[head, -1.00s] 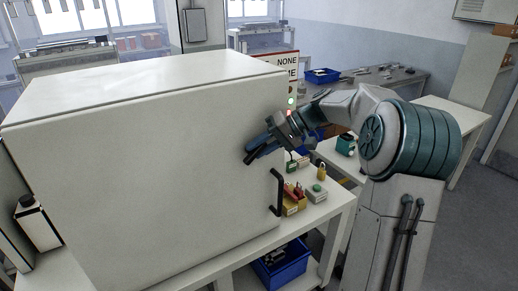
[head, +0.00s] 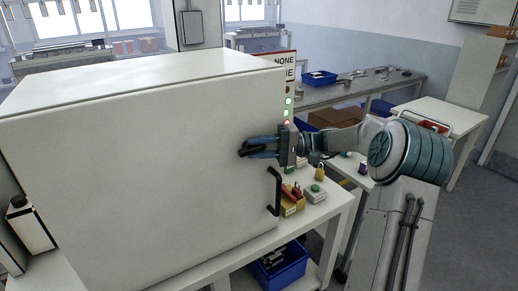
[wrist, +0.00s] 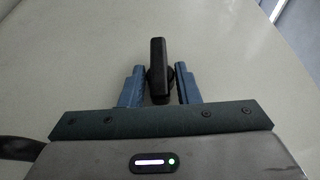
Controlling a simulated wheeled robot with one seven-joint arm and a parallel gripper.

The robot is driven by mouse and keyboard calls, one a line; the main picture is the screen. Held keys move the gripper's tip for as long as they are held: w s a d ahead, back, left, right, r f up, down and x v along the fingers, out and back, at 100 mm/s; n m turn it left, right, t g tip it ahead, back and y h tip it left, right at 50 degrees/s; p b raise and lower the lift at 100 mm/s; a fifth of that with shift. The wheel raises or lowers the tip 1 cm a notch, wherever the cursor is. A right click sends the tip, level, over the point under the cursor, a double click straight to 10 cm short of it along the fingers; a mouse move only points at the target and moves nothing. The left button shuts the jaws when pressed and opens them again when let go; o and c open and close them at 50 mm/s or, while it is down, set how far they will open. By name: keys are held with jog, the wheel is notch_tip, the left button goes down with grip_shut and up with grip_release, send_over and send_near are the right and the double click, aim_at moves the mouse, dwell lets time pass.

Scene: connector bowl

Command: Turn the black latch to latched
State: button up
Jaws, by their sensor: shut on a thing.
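The black latch (head: 243,153) is on the front of the white cabinet (head: 130,180), near its right edge. In the head view it looks roughly level and is partly hidden by my fingers. In the wrist view the latch (wrist: 158,60) is a dark bar on a round base, standing upright in the picture. My gripper (head: 258,148) reaches in from the right, with its blue fingers at the latch. In the wrist view my gripper (wrist: 159,74) has one finger on each side of the latch's lower part, and it is shut on the latch.
A black bar handle (head: 275,192) sticks out from the cabinet below my gripper. A bench to the right holds a yellow padlock (head: 319,172), a yellow bin (head: 291,207) and a green-button box (head: 315,192). A blue crate (head: 279,268) stands below.

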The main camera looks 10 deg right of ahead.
dwell(0.4)
jog(key=o, duration=0.7)
jog(key=s+d+b, duration=0.1)
jog(key=d+b, duration=0.1)
jog(key=d, duration=1.1)
jog(key=shift+d+f, duration=0.15)
jog(key=shift+d, duration=0.25)
